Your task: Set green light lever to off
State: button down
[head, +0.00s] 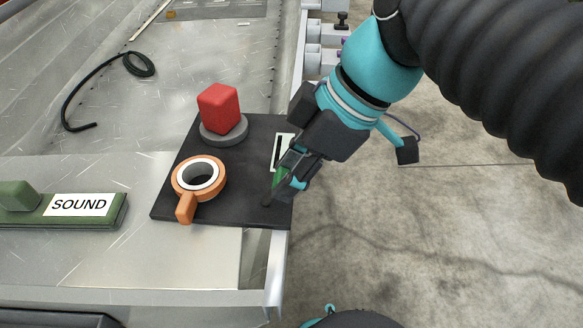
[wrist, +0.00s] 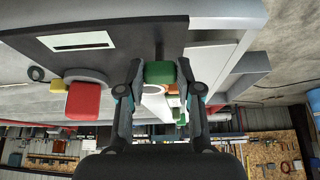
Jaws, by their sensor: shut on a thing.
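The green lever (head: 279,180) stands on a thin dark stem near the right edge of the black panel (head: 245,175). My gripper (head: 286,176) is shut on its green head, coming from the upper right. In the wrist view, the green head (wrist: 160,72) sits between my two fingers, with the stem running up to the black panel (wrist: 125,25). In the head view my fingers cover part of the lever, and a white label (head: 282,150) beside it is partly hidden.
A red knob (head: 218,108) on a grey round base and an orange ring with a handle (head: 198,182) share the panel. A green block marked SOUND (head: 80,207) lies to the left. A black cable (head: 95,80) lies behind. Open floor (head: 430,230) is at the right.

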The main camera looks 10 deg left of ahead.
jog(key=c, duration=0.8)
grip_release()
jog(key=shift+o, duration=0.2)
jog(key=v, duration=1.2)
